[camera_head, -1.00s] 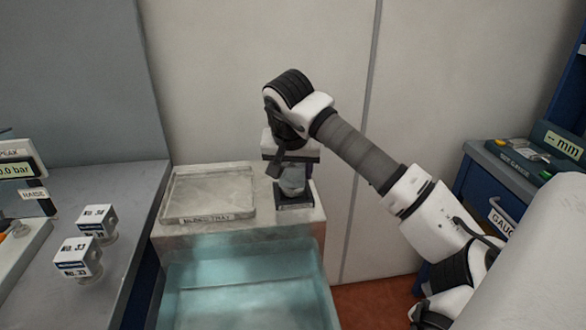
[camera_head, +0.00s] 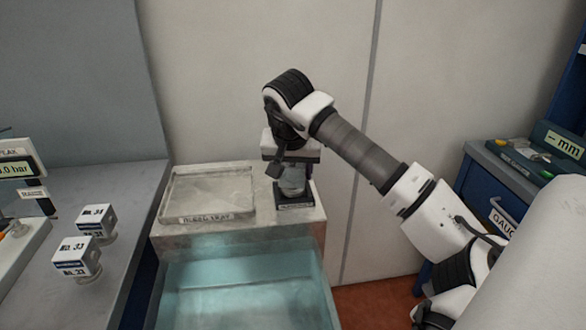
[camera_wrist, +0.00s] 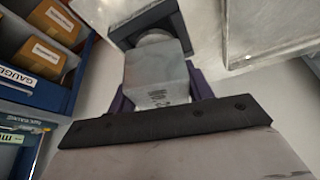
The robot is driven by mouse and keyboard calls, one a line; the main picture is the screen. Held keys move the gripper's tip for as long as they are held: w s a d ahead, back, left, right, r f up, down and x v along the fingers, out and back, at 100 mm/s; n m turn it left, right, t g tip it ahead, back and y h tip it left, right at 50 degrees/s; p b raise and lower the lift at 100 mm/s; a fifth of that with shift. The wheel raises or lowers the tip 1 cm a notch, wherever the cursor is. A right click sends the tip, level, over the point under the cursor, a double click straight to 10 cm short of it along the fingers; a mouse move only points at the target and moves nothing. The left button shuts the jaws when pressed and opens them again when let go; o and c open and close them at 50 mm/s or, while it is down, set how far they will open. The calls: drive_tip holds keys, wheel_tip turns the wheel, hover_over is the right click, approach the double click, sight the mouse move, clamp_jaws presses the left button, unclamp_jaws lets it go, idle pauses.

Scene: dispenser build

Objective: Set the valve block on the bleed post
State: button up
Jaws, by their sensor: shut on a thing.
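My gripper (camera_head: 291,165) points down over the right end of the pale bench and is shut on a grey valve block (camera_head: 292,183). In the wrist view, the block (camera_wrist: 155,78) has blurred lettering and sits between purple fingers of my gripper (camera_wrist: 160,95). A round end of the block lies over the bleed post's dark base (camera_wrist: 172,18). This base (camera_head: 296,204) has a label on its front. The block looks upright on or just above it; I cannot tell whether they touch, and the post itself is hidden.
A shallow, empty tray (camera_head: 212,190) lies left of the base. A translucent teal basin (camera_head: 245,285) is in front. Two white labelled blocks (camera_head: 78,258) stand on the grey counter (camera_head: 120,215) at left. A blue gauge cabinet (camera_head: 485,185) is at right.

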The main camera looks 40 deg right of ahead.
drive_tip(key=shift+f+b, duration=0.35)
drive_tip(key=shift+f, duration=0.05)
drive_tip(key=o, duration=1.2)
drive_tip(key=shift+o, duration=0.2)
drive_tip(key=p+v, duration=0.5)
drive_tip(key=v, duration=0.6)
drive_tip(key=shift+f, duration=0.1)
